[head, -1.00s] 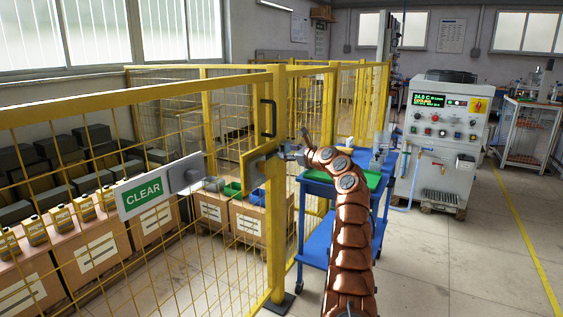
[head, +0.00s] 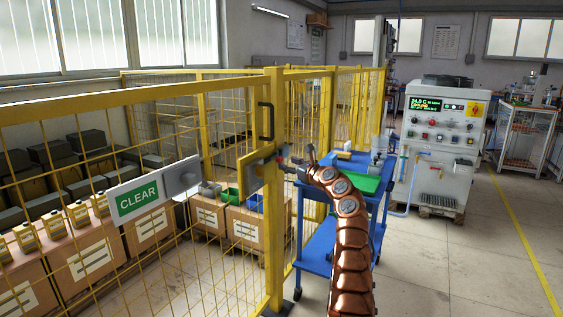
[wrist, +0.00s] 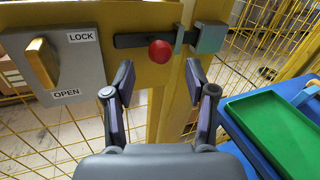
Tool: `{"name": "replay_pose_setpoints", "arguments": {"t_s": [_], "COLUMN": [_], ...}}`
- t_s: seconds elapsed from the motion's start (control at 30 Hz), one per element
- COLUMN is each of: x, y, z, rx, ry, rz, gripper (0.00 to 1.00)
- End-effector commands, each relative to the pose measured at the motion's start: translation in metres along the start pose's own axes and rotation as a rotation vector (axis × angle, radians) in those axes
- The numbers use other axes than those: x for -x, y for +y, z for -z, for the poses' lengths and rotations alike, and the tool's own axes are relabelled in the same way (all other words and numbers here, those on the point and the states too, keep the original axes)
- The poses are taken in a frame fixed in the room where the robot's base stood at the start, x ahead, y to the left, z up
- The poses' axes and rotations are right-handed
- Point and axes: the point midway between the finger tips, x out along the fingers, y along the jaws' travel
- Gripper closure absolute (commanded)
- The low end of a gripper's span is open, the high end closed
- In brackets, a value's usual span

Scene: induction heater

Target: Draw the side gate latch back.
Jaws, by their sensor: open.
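The side gate latch in the wrist view is a dark horizontal bar (wrist: 131,41) with a round red knob (wrist: 161,53), on a yellow gate plate (wrist: 124,14). Its right end runs to grey-green blocks (wrist: 209,38) by the post. My gripper (wrist: 160,78) is open and empty, its fingers left and right of the knob and a little below it in the picture. I cannot tell the depth gap. In the head view my gripper (head: 296,163) is small, just right of the yellow latch plate (head: 250,176); the knob is not clear there.
A grey plate (wrist: 75,68) with a yellow handle (wrist: 41,62), marked LOCK and OPEN, is left of the latch. A blue cart (head: 322,240) with a green tray (wrist: 275,130) stands close on the right. Yellow mesh fence (head: 90,115) runs left; open floor (head: 450,265) lies right.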

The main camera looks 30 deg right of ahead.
Motion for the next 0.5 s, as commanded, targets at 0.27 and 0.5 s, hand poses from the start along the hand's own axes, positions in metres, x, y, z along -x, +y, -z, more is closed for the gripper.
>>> {"name": "replay_pose_setpoints", "arguments": {"t_s": [0.27, 0.5], "x": [-0.015, -0.026], "y": [-0.001, -0.001], "z": [-0.003, -0.006], "rx": [-0.002, -0.001], "ry": [-0.001, 0.000], "rz": [-0.001, -0.001], "gripper": [0.44, 0.44]}}
